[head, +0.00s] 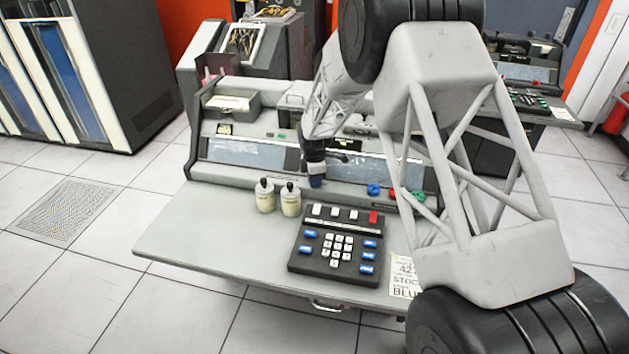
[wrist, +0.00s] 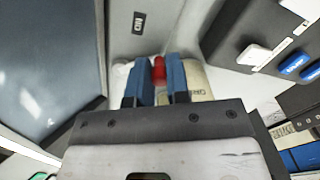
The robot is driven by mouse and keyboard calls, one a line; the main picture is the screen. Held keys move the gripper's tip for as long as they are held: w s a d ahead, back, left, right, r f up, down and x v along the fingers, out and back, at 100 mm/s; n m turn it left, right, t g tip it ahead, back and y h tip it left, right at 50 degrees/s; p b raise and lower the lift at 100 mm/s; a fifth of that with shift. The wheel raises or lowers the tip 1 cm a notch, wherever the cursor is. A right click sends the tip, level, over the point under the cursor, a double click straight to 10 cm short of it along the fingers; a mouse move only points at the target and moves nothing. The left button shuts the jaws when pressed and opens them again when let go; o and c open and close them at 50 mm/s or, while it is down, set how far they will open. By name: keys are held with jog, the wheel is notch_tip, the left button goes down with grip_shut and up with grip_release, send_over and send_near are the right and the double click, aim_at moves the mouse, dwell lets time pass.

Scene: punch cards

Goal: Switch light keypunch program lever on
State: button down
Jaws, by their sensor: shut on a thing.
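The light keypunch (head: 160,235) has a grey desk with a sloped panel at its back. My gripper (head: 316,182) is down at the front of that panel, behind the keypad. In the wrist view my gripper's blue fingers (wrist: 159,85) are closed around a small red lever tip (wrist: 159,68). A black label reading "ON" (wrist: 139,22), upside down, is on the grey panel beyond the lever. The lever is hidden behind my gripper in the head view, and its lower part is hidden by the fingers in the wrist view.
Two cream bottles (head: 290,201) with dark tops stand left of my gripper. A black keypad (head: 336,246) sits in front on the desk. Blue, red and green knobs (head: 374,190) are to the right. A printed sheet (head: 404,278) lies at the right. The desk's left side is clear.

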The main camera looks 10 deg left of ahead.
jog(key=c, duration=1.1)
grip_release()
jog(key=shift+r, duration=0.1)
jog(key=shift+w+r, duration=0.15)
jog(key=shift+r, duration=3.65)
jog(key=shift+r, duration=0.1)
